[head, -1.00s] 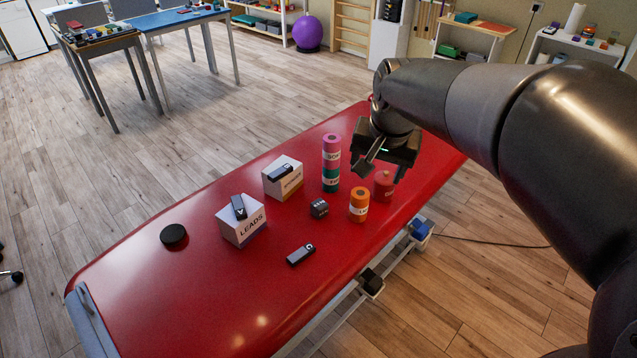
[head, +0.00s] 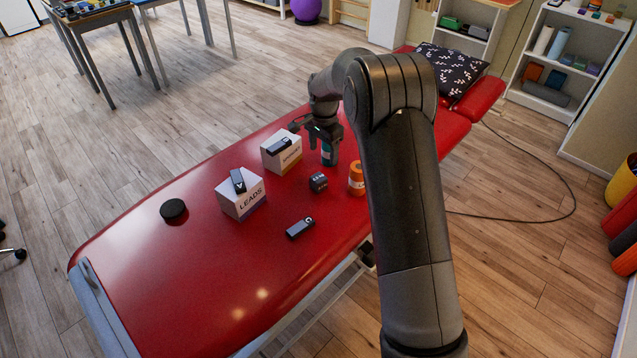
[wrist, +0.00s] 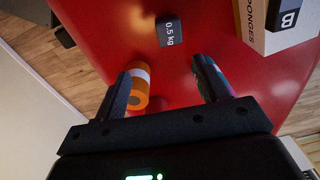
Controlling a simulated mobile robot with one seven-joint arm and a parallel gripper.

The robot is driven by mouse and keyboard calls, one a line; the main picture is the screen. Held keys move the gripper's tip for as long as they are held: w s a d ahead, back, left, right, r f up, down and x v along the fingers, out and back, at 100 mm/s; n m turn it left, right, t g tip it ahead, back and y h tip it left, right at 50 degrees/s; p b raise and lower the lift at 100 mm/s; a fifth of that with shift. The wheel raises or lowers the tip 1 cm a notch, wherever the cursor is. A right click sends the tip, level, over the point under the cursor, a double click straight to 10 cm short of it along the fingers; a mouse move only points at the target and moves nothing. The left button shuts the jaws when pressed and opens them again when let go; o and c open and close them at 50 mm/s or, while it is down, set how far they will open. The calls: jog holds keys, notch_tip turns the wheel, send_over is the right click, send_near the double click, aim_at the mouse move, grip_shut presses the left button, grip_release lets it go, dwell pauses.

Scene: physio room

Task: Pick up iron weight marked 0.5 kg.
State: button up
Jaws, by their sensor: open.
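The iron weight (head: 318,182) is a small dark cube on the red treatment table (head: 215,285). In the wrist view the weight (wrist: 170,31) shows a face reading "0.5 kg", beyond my fingertips and roughly centred between them. My gripper (head: 317,142) is above the table, just behind the weight in the head view. The gripper (wrist: 164,78) is open, with nothing between its fingers and the weight apart from it.
An orange roll (head: 356,182) stands right of the weight; a teal roll (head: 328,156) stands behind. The SPONGES box (head: 283,158) and LEADS box (head: 240,203) carry dark devices. Another device (head: 300,228) and a black puck (head: 173,210) lie on the table.

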send_over(318, 177)
jog(key=shift+m, duration=0.3)
jog(key=f, duration=0.4)
jog(key=shift+s+d, duration=0.2)
jog(key=shift+s, duration=0.05)
jog(key=f, duration=1.1)
jog(key=shift+w+a, duration=0.15)
jog(key=shift+w, duration=0.05)
jog(key=shift+r, duration=0.1)
jog(key=shift+c, duration=0.2)
jog(key=c, duration=1.4)
